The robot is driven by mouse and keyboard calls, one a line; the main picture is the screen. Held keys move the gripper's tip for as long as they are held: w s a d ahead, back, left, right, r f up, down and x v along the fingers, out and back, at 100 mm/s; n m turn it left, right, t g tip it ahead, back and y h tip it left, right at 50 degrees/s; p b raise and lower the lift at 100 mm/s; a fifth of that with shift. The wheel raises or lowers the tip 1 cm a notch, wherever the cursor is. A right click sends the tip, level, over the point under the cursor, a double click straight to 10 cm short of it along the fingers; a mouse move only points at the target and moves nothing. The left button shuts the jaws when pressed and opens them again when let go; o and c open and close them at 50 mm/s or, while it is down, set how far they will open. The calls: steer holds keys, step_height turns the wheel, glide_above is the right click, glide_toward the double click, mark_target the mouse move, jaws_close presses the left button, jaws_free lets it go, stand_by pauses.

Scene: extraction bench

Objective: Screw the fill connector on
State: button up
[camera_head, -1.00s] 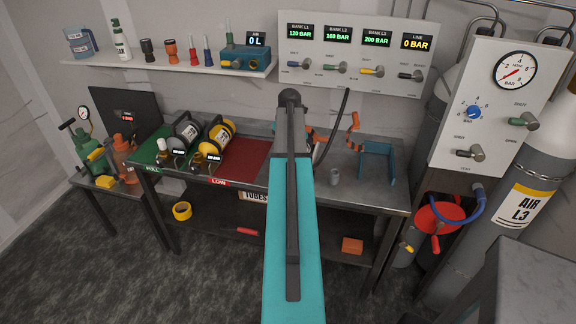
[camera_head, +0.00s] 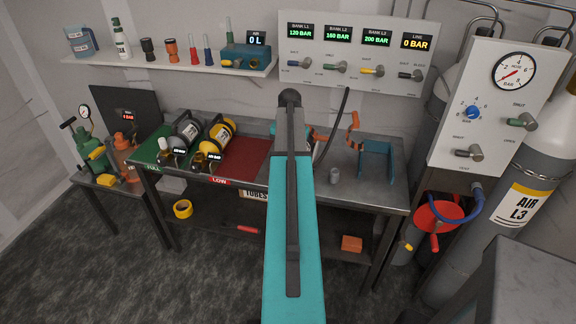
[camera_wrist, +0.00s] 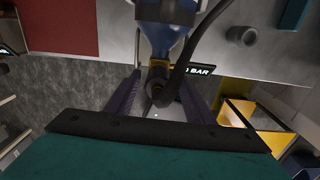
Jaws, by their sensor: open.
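In the wrist view my gripper (camera_wrist: 160,92) is open, its two dark fingers to either side of a dark round fitting with a brass-coloured ring (camera_wrist: 159,74), which looks like the fill connector. A dark hose (camera_wrist: 190,55) curves up and right from it. The fitting lines up with the neck end of a blue cylinder (camera_wrist: 166,42); I cannot tell whether it is threaded on. A display reading BAR (camera_wrist: 200,70) is partly hidden behind the hose. In the head view my arm hides the gripper and cylinder; the hose (camera_head: 333,125) hangs behind it.
A grey cup-like part (camera_head: 334,175) and a blue bracket (camera_head: 376,160) stand on the bench to the right. Orange clamp parts (camera_head: 354,132) are near the hose. Black and yellow cylinders (camera_head: 218,134) lie on the left. The valve panel (camera_head: 352,75) reads LINE 0 BAR.

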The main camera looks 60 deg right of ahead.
steer(key=c, duration=1.2)
steer(key=shift+o, duration=0.2)
steer(key=shift+m, duration=0.3)
steer(key=m+p, duration=0.1)
steer(key=m, duration=0.4)
steer(key=m+p, duration=0.1)
steer(key=m, duration=0.5)
steer(key=shift+m, duration=0.3)
steer(key=m, duration=0.3)
steer(key=shift+m, duration=0.4)
steer(key=m+p, duration=0.1)
steer(key=m, duration=0.2)
steer(key=shift+f+m, duration=0.1)
steer(key=shift+m, duration=0.3)
steer(key=m, duration=0.3)
steer(key=shift+m, duration=0.4)
steer(key=shift+m+p, duration=0.3)
steer(key=shift+m, duration=1.7)
